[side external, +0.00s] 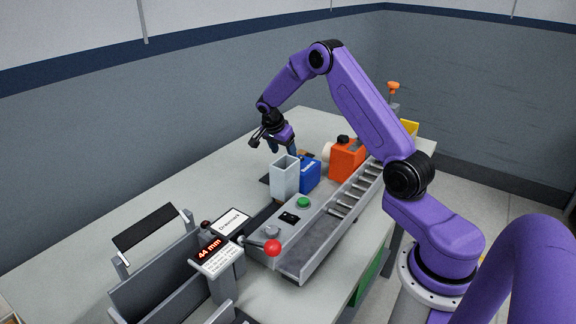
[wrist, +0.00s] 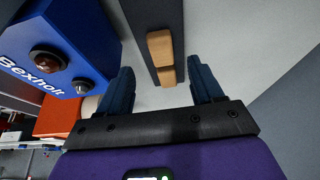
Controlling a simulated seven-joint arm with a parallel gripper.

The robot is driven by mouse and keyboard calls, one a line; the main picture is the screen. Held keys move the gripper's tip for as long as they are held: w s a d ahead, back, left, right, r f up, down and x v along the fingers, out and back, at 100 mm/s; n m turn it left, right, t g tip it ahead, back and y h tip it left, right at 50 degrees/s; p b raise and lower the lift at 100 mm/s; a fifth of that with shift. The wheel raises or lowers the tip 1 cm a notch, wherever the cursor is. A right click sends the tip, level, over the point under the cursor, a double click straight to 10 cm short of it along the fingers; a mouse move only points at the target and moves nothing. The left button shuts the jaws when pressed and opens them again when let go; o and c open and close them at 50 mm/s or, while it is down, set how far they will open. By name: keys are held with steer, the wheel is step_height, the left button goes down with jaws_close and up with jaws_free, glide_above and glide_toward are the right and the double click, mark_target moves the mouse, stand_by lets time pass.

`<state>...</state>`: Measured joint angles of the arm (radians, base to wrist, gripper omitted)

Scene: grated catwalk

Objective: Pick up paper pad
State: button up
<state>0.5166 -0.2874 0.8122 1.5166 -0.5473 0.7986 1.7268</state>
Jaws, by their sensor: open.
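No thing here is plainly a paper pad. In the wrist view, a small tan piece in two parts (wrist: 160,56) lies on a long dark grey strip (wrist: 150,12). It shows between the two dark blue fingers of my gripper (wrist: 161,68), which are apart with nothing held. I cannot tell whether the tan piece is the pad. In the side view my gripper (side external: 281,149) points down over the table, behind a pale open-topped box (side external: 285,179) and a blue box (side external: 309,175). These boxes partly hide the spot below it.
The blue box, marked Bexholt (wrist: 60,45), stands close left of my fingers in the wrist view. An orange container (side external: 347,160) and a roller track (side external: 352,195) lie to the right. A red-knobbed lever (side external: 273,247) stands in front. The table's left (side external: 150,190) is clear.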

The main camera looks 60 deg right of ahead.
steer(key=shift+x, duration=2.95)
steer(key=shift+w+d+r, duration=0.1)
steer(key=shift+d, duration=0.1)
steer(key=c, duration=1.1)
